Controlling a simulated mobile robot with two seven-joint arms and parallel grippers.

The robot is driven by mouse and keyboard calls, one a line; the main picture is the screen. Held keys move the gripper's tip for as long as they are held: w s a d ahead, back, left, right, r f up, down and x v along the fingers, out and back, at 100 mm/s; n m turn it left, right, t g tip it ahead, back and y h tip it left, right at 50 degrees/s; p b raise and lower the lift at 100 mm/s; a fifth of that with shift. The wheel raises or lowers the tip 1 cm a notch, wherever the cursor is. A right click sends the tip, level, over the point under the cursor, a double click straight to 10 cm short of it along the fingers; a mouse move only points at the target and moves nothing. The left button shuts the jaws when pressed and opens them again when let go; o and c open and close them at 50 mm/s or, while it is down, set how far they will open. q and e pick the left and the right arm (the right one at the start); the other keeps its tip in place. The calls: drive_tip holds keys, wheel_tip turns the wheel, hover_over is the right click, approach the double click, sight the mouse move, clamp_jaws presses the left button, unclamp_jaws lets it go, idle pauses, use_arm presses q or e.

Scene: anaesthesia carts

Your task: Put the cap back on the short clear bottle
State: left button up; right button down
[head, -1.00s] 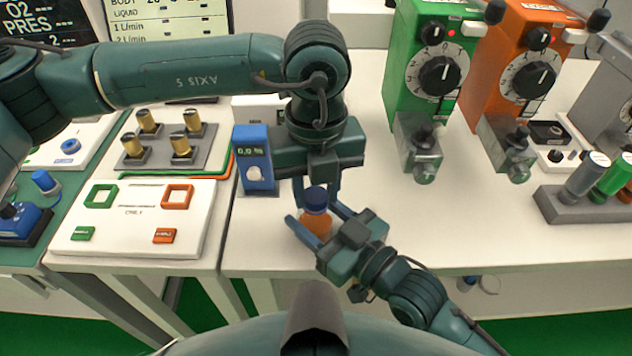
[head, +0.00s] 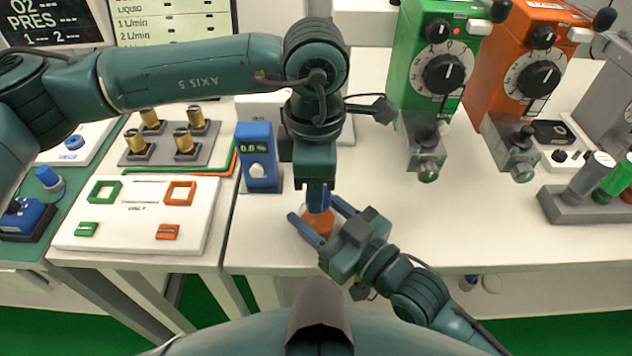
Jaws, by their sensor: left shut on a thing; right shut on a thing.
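The short clear bottle (head: 317,223) holds orange liquid and stands upright near the front edge of the white table. My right gripper (head: 318,218) comes in from the lower right and is shut on the bottle's body, one finger on each side. My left gripper (head: 319,200) points straight down from above and is shut on the blue cap at the bottle's mouth. The cap is almost wholly hidden behind the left fingers. I cannot tell whether it is seated on the neck.
A small blue meter (head: 258,165) stands just left of the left gripper. A white panel (head: 140,240) with green and orange squares lies further left. Green (head: 428,55) and orange (head: 520,80) vaporizers stand behind to the right.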

use_arm(q)
drive_tip(key=m, duration=0.4)
drive_tip(key=shift+w+m, duration=0.1)
drive_tip(key=shift+m, duration=0.2)
drive_tip(key=m, duration=0.4)
drive_tip(key=shift+d, duration=0.1)
drive_tip(key=m, duration=0.6)
drive_tip(key=shift+w+m, duration=0.1)
drive_tip(key=shift+m, duration=0.2)
drive_tip(key=m, duration=0.4)
drive_tip(key=shift+d, duration=0.15)
drive_tip(key=m, duration=0.4)
drive_tip(key=shift+m, duration=0.3)
drive_tip(key=m, duration=0.4)
drive_tip(key=shift+d, duration=0.1)
drive_tip(key=m, duration=0.3)
drive_tip(key=shift+m, duration=0.3)
drive_tip(key=o, duration=0.9)
